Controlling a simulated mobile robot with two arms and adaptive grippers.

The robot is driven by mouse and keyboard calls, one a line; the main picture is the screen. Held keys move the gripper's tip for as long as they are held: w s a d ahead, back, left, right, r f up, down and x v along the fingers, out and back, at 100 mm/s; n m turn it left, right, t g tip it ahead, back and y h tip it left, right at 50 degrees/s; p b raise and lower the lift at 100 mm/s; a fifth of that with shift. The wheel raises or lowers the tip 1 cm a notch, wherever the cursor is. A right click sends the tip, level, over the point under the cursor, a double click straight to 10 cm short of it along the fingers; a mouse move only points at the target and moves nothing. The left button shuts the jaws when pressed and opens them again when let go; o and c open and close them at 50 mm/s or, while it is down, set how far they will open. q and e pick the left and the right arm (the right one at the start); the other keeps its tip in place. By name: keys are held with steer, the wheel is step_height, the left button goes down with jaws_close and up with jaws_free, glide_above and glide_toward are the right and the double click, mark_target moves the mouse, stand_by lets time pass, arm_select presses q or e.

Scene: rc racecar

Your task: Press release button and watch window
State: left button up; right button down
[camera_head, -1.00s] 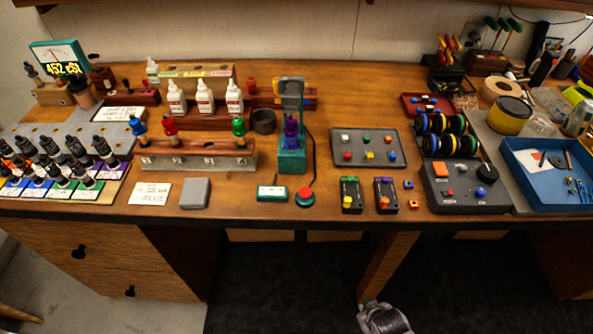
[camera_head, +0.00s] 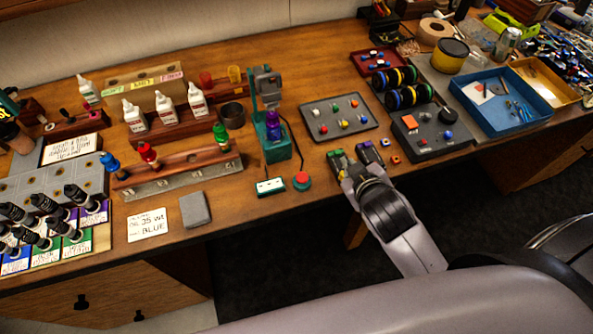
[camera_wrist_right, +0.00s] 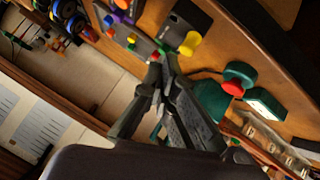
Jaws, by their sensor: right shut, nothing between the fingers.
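The red release button (camera_head: 302,180) sits on a small teal base at the front of the bench. It also shows in the right wrist view (camera_wrist_right: 233,88). Left of it is a small white-faced teal box (camera_head: 270,187), likely the window; its reading is too small to make out. Behind them a teal stand (camera_head: 276,152) with a grey head holds a purple-topped bottle-like piece (camera_head: 273,126). My right gripper (camera_head: 347,170) is shut and empty, right of the button and apart from it, by the black switch boxes. Its fingers (camera_wrist_right: 163,75) show in the wrist view. My left gripper is not in view.
Black boxes with coloured knobs (camera_head: 370,154) stand by my right gripper. A grey tray (camera_head: 340,120) of coloured pieces is behind.

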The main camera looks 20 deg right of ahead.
steer(key=w+a+r+n+t+y, duration=0.2)
steer(key=w+r+n+t, duration=0.45)
steer(key=r, duration=0.65)
steer(key=a+r+n+g+y, duration=0.3)
steer(key=a+r+n+y, duration=0.7)
steer(key=a+n+y, duration=0.65)
step_height(320, 180, down, 10)
steer(key=s+d+n+g+h, duration=0.2)
steer(key=n+g+h, duration=0.2)
steer(key=n+g, duration=0.65)
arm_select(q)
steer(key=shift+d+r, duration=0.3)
arm_select(e)
steer(key=d+f+n+h, duration=0.3)
steer(key=d+f+h, duration=0.1)
steer(key=d+f, duration=0.1)
steer(key=shift+w+d+f, duration=0.2)
steer(key=shift+d+f, duration=0.2)
steer(key=shift+d, duration=0.5)
